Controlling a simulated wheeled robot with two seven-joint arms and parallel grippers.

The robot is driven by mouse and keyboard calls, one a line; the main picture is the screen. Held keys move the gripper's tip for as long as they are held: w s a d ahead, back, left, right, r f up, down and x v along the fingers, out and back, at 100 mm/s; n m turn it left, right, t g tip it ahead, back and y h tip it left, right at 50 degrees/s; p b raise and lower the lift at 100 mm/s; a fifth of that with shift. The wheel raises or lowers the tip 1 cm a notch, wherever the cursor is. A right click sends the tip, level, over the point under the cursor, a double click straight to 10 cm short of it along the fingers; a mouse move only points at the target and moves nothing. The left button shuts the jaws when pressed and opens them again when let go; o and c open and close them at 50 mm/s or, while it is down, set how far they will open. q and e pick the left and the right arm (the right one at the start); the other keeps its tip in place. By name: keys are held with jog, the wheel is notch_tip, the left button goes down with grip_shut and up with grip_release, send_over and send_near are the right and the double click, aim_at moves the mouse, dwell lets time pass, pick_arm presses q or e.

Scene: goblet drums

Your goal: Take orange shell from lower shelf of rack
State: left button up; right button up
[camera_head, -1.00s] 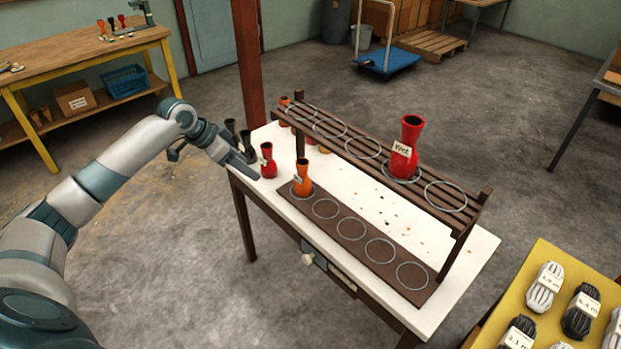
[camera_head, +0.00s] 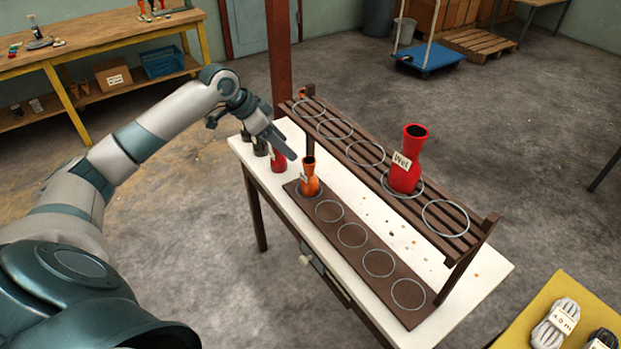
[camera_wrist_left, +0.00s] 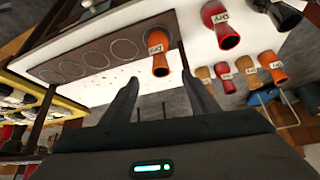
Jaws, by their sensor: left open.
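The orange shell (camera_head: 310,180), a small goblet form with a dark open mouth and a paper tag, stands upright in the first ring of the rack's lower shelf (camera_head: 365,250). It also shows in the left wrist view (camera_wrist_left: 161,66), tagged "Dry", ahead of the space between my fingers. My left gripper (camera_head: 288,152) is open and empty, up and to the left of the orange shell, apart from it. Its two fingers also show in the left wrist view (camera_wrist_left: 160,90). My right gripper is not in view.
A large red shell tagged "Wet" (camera_head: 407,160) stands on the upper shelf (camera_head: 362,152). A smaller red shell (camera_head: 278,160) and dark shells stand on the white table (camera_head: 478,277), left of the rack. The other lower rings are empty. A yellow table (camera_head: 540,310) holds striped items at lower right.

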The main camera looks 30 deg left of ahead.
aim_at(303, 162)
pick_arm(q)
jog(key=shift+d, duration=0.1)
jog(key=p+x, duration=0.2)
jog(key=x, duration=0.9)
jog(key=shift+w, duration=0.15)
jog(key=shift+f, duration=0.25)
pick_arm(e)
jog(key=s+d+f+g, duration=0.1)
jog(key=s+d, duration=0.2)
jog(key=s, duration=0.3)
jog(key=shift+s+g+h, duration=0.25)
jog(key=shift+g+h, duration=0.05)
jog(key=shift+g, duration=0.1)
